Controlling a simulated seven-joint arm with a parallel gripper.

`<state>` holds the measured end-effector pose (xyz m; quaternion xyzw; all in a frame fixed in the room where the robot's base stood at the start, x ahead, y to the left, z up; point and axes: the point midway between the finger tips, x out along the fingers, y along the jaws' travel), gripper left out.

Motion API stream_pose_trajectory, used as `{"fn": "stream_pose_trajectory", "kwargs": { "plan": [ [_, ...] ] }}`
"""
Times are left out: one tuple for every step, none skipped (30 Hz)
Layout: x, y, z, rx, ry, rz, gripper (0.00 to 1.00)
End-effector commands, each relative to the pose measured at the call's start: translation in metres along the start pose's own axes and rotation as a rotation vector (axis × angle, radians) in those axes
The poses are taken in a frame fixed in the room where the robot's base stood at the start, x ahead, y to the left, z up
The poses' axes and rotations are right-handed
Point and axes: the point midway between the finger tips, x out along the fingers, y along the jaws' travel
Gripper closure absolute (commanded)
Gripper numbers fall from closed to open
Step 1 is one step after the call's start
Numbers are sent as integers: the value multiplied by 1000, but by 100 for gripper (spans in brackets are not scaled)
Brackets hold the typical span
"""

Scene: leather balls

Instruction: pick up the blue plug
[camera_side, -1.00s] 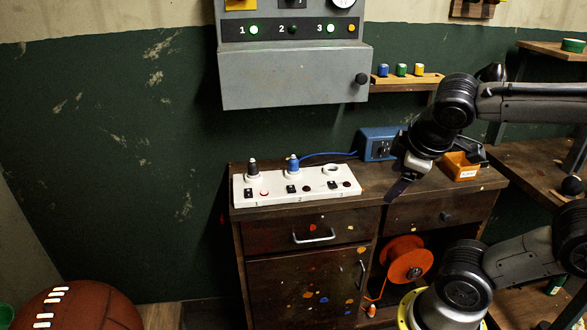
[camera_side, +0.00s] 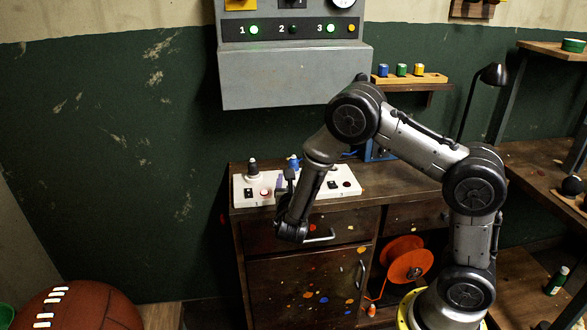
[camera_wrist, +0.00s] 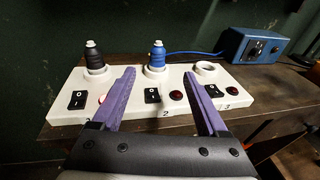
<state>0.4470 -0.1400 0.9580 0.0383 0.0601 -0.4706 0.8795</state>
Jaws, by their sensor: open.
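The blue plug (camera_wrist: 157,55) stands upright in the middle socket of a white socket strip (camera_wrist: 140,120) in the wrist view. In the side view its top (camera_side: 294,161) shows just behind my arm. My gripper (camera_wrist: 160,78) is open and empty, with its purple fingers pointing at the strip. The blue plug appears between the two fingers in the wrist view, a little beyond their tips. In the side view my gripper (camera_side: 284,182) is at the front of the strip, partly hidden by my wrist.
A black plug (camera_wrist: 94,56) stands in the left socket; the right socket (camera_wrist: 206,68) is empty. A blue cable (camera_wrist: 195,53) runs from the blue plug toward a blue box (camera_wrist: 253,46) at the right. Switches and red lights sit along the strip. A grey cabinet (camera_side: 290,78) hangs above.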

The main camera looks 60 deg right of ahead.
Motion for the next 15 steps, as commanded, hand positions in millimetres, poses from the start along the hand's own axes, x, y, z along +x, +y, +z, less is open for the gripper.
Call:
{"fn": "stream_pose_trajectory", "kwargs": {
  "plan": [
    [1,0,-6,-11,6,0,24],
    [2,0,-7,-14,7,0,24],
    [6,0,-7,-14,8,-1,24],
    [9,0,-7,-14,8,-1,24],
    [13,0,-7,-13,7,-1,24],
    [20,0,-7,-13,8,-3,24],
    [26,-1,-7,-13,8,-4,24],
    [32,-1,-7,-12,8,-4,24],
    [40,0,-7,-12,8,-4,24],
    [46,-1,-7,-12,7,-4,24],
    [52,0,-7,-11,8,-4,24],
    [59,-1,-7,-12,8,-4,24],
    [64,0,-7,-12,8,-3,24],
    [68,0,-7,-11,8,-3,24],
    [73,0,-7,-11,7,-2,24]
  ]
}}
